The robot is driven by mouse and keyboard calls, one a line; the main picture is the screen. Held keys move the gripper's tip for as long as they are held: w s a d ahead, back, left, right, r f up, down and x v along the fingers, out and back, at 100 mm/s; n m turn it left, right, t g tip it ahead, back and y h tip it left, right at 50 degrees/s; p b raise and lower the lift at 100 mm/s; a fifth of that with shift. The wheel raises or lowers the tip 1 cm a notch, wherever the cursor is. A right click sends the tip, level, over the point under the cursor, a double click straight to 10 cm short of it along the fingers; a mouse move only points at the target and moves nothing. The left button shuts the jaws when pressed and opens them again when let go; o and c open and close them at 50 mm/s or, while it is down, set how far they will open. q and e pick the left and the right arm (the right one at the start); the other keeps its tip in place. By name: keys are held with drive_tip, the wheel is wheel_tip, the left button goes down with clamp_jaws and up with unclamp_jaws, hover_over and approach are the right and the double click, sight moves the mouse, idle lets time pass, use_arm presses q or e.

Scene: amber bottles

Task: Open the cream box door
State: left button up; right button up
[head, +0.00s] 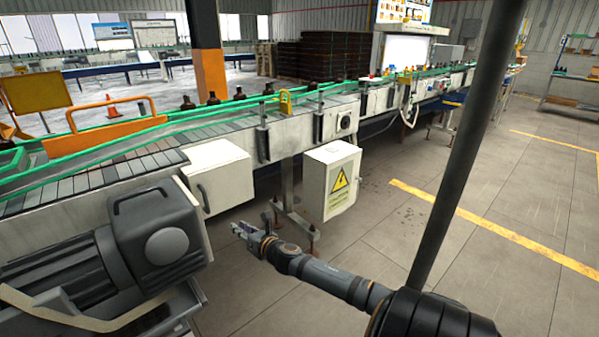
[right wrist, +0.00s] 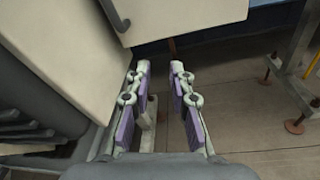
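A cream box (head: 218,177) hangs on the side of the conveyor, left of centre in the head view. A dark curved handle (head: 203,198) is near its left edge. I cannot tell whether the door is fully shut. My right gripper (head: 243,226) is below and to the right of the box, apart from the handle. In the wrist view its two fingers with purple pads (right wrist: 158,85) are apart with nothing between them. My left gripper is not in view.
A second cream box (head: 331,180) with a yellow warning triangle stands right of the first. A large grey motor (head: 150,240) is at the left. The conveyor (head: 110,170) runs behind with dark bottles (head: 187,102). The floor (head: 470,270) at right is clear.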

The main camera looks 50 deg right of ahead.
drive_tip(key=s+f+m+g+p, duration=0.1)
drive_tip(key=s+f+m+g, duration=0.1)
drive_tip(key=s+f+m, duration=0.4)
drive_tip(key=s+d+f+m+g+h+p, duration=0.1)
drive_tip(key=s+f+m, duration=0.5)
drive_tip(key=f, duration=0.8)
drive_tip(key=s+d+f+m+g+p, duration=0.1)
drive_tip(key=s+f+m+g+p, duration=0.2)
drive_tip(key=s+f, duration=0.6)
drive_tip(key=f+m+g, duration=0.1)
drive_tip(key=m+g, duration=0.1)
drive_tip(key=m, duration=0.1)
drive_tip(key=shift+d, duration=0.1)
